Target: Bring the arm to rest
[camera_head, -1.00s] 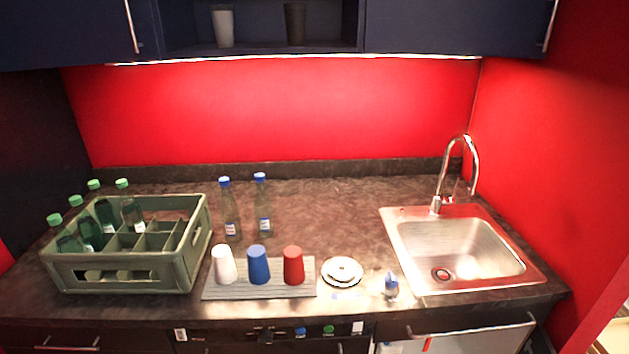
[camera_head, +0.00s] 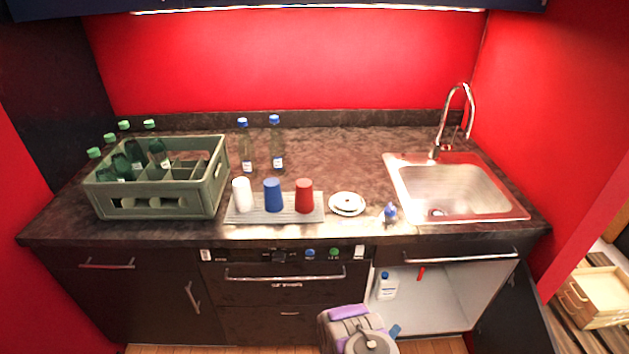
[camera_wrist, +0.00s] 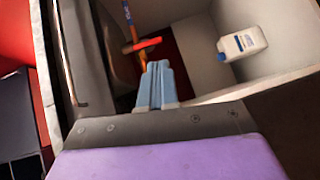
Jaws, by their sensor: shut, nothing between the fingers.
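My arm, with a grey and purple casing, shows at the bottom of the head view, low in front of the kitchen counter. My gripper (camera_wrist: 157,72) shows in the wrist view as two light blue fingers pressed together with nothing between them. Its blue tip also shows in the head view (camera_head: 394,330), just right of the purple casing. The gripper points toward the open cabinet under the sink (camera_head: 445,295). I cannot tell how far the fingertips are from the cabinet.
A white bottle (camera_head: 386,287) stands in the cabinet, near an orange-red handle (camera_wrist: 142,45). The cabinet door (camera_head: 510,310) hangs open at right. The counter (camera_head: 330,150) holds a green crate (camera_head: 150,208), bottles, cups on a mat, plates and a sink (camera_head: 450,185).

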